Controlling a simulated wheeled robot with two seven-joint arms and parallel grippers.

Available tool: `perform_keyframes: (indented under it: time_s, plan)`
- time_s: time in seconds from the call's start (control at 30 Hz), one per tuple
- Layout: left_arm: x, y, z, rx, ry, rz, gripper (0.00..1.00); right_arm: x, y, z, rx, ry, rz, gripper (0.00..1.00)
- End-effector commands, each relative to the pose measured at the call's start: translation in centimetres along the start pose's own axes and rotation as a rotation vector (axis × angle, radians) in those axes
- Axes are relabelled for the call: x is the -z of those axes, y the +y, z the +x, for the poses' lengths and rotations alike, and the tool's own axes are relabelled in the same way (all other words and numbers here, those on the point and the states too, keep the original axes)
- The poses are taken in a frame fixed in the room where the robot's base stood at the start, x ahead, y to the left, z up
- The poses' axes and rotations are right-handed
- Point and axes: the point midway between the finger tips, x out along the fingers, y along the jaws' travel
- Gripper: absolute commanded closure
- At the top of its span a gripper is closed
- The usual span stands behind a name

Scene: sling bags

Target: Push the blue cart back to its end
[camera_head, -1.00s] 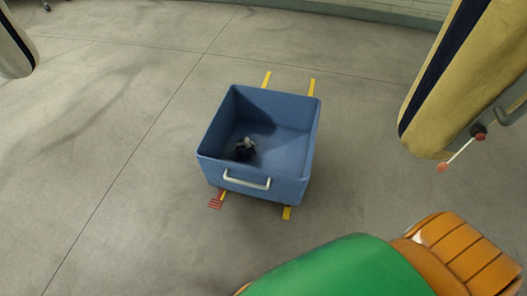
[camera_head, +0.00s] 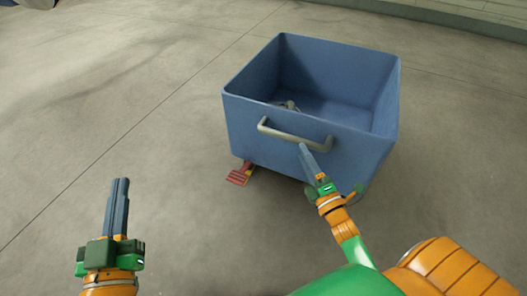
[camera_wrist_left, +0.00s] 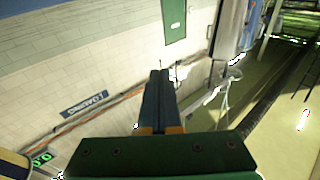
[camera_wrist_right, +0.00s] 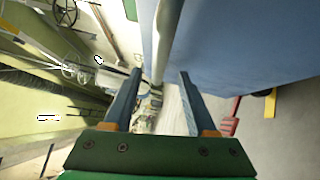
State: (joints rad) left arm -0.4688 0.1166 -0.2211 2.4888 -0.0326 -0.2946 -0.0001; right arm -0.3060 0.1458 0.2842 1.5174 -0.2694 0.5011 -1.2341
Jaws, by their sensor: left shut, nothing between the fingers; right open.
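The blue cart (camera_head: 300,138) stands ahead of me on the grey floor, its open top facing up. A pale handle bar (camera_head: 290,136) runs across its near wall. A small dark and grey item (camera_head: 288,105) lies inside, partly hidden by the near wall.
The floor (camera_head: 110,110) left of the cart is clear. A low wall (camera_head: 440,15) runs along the back.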

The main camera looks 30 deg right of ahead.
Motion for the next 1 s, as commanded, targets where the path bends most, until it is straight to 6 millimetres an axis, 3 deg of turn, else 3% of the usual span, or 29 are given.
perform_keyframes:
  time_s: [0.17,0.4,0.6,0.87,1.0]
  plan:
    - [4.3,0.5,-0.3,-0.013,0.228,0.001,1.00,0.0,0.1,2.6,0.000,0.001,0.002,0.43]
    - [10.1,1.2,-2.8,-0.031,0.562,0.000,1.00,0.0,0.0,5.5,0.002,0.001,0.005,0.43]
    - [12.2,1.4,-4.3,-0.039,0.689,-0.002,1.00,0.0,0.1,6.5,0.005,0.000,0.006,0.43]
    - [12.4,1.4,-4.4,-0.039,0.701,-0.002,1.00,0.0,0.1,6.6,0.006,0.000,0.007,0.43]
    - [12.3,1.4,-4.4,-0.039,0.700,-0.002,1.00,0.0,0.1,6.6,0.006,0.000,0.007,0.81]
